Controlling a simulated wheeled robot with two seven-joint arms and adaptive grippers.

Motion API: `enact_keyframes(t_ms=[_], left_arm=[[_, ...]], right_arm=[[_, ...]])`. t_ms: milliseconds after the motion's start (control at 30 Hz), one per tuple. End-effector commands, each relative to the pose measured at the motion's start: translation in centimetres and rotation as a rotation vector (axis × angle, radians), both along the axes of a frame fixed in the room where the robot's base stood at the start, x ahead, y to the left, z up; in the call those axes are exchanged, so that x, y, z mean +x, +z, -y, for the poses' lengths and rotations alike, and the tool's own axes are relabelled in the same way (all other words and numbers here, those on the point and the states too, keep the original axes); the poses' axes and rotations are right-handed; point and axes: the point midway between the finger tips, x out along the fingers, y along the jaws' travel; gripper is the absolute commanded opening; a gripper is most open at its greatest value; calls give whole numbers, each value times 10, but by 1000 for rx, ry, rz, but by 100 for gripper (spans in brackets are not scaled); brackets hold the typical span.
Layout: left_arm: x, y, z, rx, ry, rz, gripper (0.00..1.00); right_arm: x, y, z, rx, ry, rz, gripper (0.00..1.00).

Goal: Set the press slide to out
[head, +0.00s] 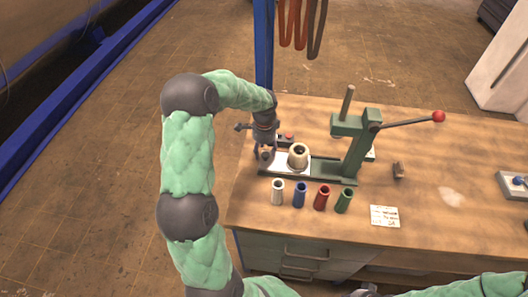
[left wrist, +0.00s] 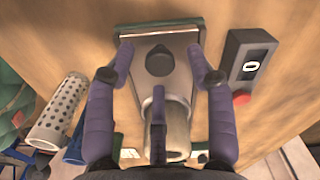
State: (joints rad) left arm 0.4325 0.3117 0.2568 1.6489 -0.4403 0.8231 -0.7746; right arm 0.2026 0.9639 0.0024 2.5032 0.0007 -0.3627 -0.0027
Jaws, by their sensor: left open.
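The green press (head: 358,150) stands on the wooden bench, with a lever ending in a red ball. Its pale slide plate (head: 284,169) is at the left end of the green base, carrying a cream cylinder (head: 298,156) left of the press column. In the left wrist view the slide plate (left wrist: 140,80) has a dark knob (left wrist: 160,61) near its outer end, and the cylinder (left wrist: 178,130) stands behind it. My left gripper (head: 265,152) is open over the plate's outer end. Its purple fingers (left wrist: 160,72) are spread around the knob; contact cannot be told. My right gripper is not seen.
White, blue, red and green sleeves (head: 321,197) stand along the bench front. A dark box with a red button (left wrist: 243,97) lies beside the slide. A paper card (head: 384,216) and a small brown block (head: 398,170) lie to the right. A blue post (head: 263,45) rises behind.

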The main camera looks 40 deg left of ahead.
Motion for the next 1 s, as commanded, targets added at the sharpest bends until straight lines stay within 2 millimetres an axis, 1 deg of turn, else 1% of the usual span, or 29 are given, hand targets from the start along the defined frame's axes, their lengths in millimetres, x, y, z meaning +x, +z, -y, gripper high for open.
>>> enact_keyframes(t_ms=[33, 300, 500, 600, 700, 1000], left_arm=[[1, 10, -1, 2, 0, 4, 54], [1, 64, -1, 2, 1, 5, 54], [0, 93, -1, 1, 1, 3, 54], [0, 100, -1, 2, 1, 3, 54], [-1, 103, -1, 1, 0, 1, 54], [-1, 104, -1, 1, 1, 1, 54]], right_arm=[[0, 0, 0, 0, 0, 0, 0], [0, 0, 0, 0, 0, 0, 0], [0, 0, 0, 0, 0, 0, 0], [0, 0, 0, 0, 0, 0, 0], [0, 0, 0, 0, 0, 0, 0], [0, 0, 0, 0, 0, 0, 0]])
